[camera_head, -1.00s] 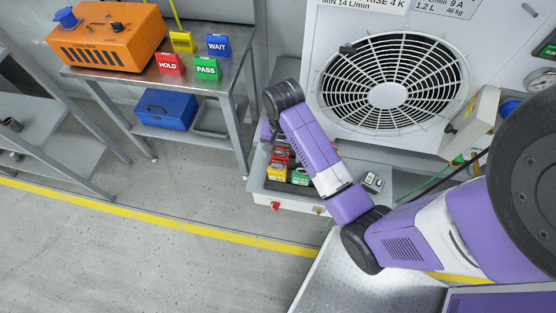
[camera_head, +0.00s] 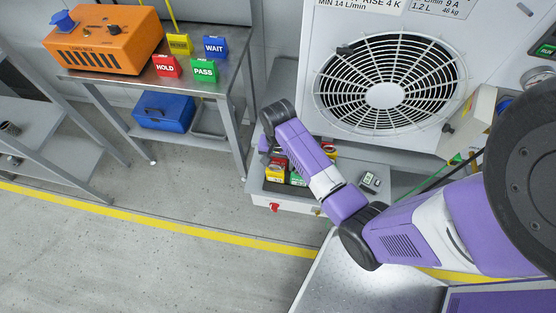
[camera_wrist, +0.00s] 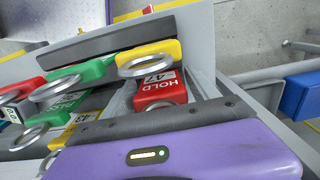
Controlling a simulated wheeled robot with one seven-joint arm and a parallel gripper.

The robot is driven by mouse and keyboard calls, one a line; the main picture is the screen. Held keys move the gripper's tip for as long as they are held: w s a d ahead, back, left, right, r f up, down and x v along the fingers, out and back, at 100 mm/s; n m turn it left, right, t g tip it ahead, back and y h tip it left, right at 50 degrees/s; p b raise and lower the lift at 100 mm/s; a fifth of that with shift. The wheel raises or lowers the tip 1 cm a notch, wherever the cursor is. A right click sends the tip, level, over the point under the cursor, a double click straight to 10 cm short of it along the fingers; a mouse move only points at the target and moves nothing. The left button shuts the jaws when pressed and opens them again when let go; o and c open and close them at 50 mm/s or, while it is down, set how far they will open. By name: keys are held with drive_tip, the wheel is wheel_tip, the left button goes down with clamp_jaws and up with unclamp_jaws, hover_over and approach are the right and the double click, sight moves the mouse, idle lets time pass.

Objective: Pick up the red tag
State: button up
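The red tag (camera_wrist: 160,88), marked HOLD 47 with a metal ring, lies in a grey tray near the middle of the wrist view. In the head view, a red tag (camera_head: 278,163) shows beside my arm, but its lettering is too small to read. My gripper (camera_head: 264,143) is at the tray's left end, mostly hidden behind my wrist. In the wrist view, its purple body and dark edge (camera_wrist: 160,125) fill the bottom, just below the red tag. I see no contact with the tag. The fingertips are not clear.
A yellow tag (camera_wrist: 165,50), a green tag (camera_wrist: 85,75) and another red tag (camera_wrist: 25,90) crowd near it. The tray (camera_head: 262,190) stands before a large fan unit (camera_head: 390,40). A bench (camera_head: 215,85) with signs and an orange box (camera_head: 100,38) is at left.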

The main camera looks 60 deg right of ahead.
drive_tip(key=c, duration=1)
wheel_tip(320, 180, up, 20)
drive_tip(key=p, duration=0.6)
drive_tip(key=shift+p, duration=0.4)
